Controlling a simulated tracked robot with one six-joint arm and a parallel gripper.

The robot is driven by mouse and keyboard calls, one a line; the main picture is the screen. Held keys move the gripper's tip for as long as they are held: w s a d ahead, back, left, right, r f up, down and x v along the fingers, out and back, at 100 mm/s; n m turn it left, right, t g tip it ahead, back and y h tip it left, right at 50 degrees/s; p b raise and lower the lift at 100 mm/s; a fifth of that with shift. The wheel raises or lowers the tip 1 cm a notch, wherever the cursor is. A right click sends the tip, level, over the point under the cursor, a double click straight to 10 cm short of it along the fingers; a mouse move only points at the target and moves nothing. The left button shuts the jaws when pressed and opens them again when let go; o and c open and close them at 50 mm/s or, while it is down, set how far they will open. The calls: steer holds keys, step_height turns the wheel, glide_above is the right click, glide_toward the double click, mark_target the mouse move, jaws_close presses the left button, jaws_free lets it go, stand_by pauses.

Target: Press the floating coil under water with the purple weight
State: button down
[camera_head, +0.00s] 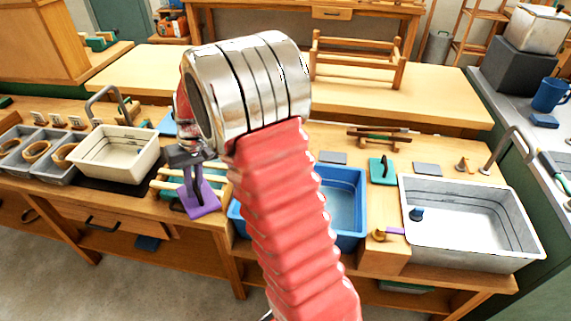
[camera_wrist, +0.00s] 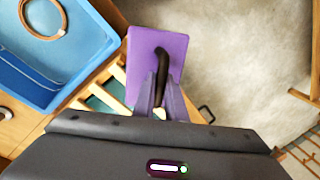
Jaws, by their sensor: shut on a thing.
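My gripper (camera_wrist: 163,100) is shut on the dark curved handle of the purple weight (camera_wrist: 172,52). The weight also shows in the head view (camera_head: 203,201), held by the gripper at the front of the bench, beside a slatted wooden rack. The coil (camera_wrist: 42,16), a thin tan ring, lies inside the blue basin (camera_wrist: 85,80) at the upper left of the wrist view. In the head view the blue basin (camera_head: 345,204) is right of the weight, and my arm hides part of it. The coil cannot be seen there.
The slatted rack (camera_head: 165,183) with green parts is close to the weight. A cream basin (camera_head: 118,153) and grey bins holding rings (camera_head: 38,150) stand at left. A grey sink (camera_head: 470,225) is at right. Open floor (camera_wrist: 240,50) lies in front of the bench.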

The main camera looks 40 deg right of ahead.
steer(key=s+d+m, duration=0.4)
steer(key=s+d, duration=0.1)
steer(key=d, duration=0.8)
steer(key=s+d+f+m+t, duration=0.1)
steer(key=s+d+m, duration=0.3)
steer(key=d, duration=0.9)
steer(key=shift+s+d+m+h, duration=0.3)
steer(key=shift+s+m+h, duration=0.1)
steer(key=shift+s, duration=0.1)
steer(key=shift+f, duration=0.1)
steer(key=shift+f, duration=2.9)
steer(key=shift+f, duration=0.1)
steer(key=shift+f, duration=6.85)
steer(key=shift+f, duration=0.25)
